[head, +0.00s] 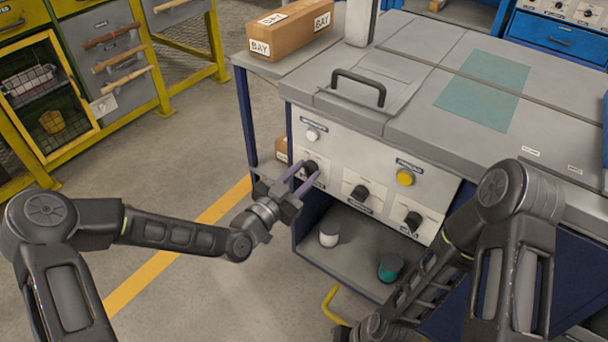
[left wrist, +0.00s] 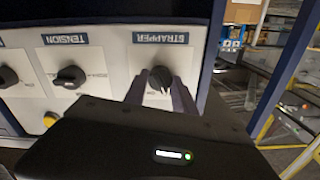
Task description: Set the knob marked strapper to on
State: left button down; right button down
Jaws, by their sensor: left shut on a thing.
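The strapper knob (head: 310,166) is a dark round knob, the leftmost in the row on the white front panel of the grey bench. In the left wrist view the picture is upside down, and the knob (left wrist: 160,78) shows beside its blue STRAPPER label (left wrist: 160,38). My left gripper (head: 308,174) is at the panel, shut on this knob, with one purple finger on each side. The fingers partly hide the knob and its markings, so I cannot tell its setting. My right arm shows at the right, but its gripper is out of view.
The tension knob (left wrist: 70,77) and another dark knob (head: 413,221) sit along the same row. A yellow button (head: 405,177) and a white button (head: 312,134) are above. Two small containers stand on the open shelf (head: 350,258) below.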

pick_arm(q)
jog(key=shift+m+b, duration=5.7)
jog(key=shift+b, duration=1.25)
pick_arm(e)
notch_tip(320, 180, down, 14)
jog(key=w+d+t, duration=0.1)
jog(key=w, duration=0.2)
jog(key=shift+f, duration=0.15)
pick_arm(q)
jog(key=c, duration=1)
grip_release()
jog(key=shift+s+a, duration=0.15)
jog(key=p+v, duration=0.2)
jog(key=v, duration=0.5)
jog(key=shift+s+a, duration=0.15)
jog(key=shift+s, duration=0.05)
pick_arm(e)
jog(key=shift+s+r+h, duration=0.25)
jog(key=shift+r+h, duration=0.05)
jog(key=shift+r, duration=0.5)
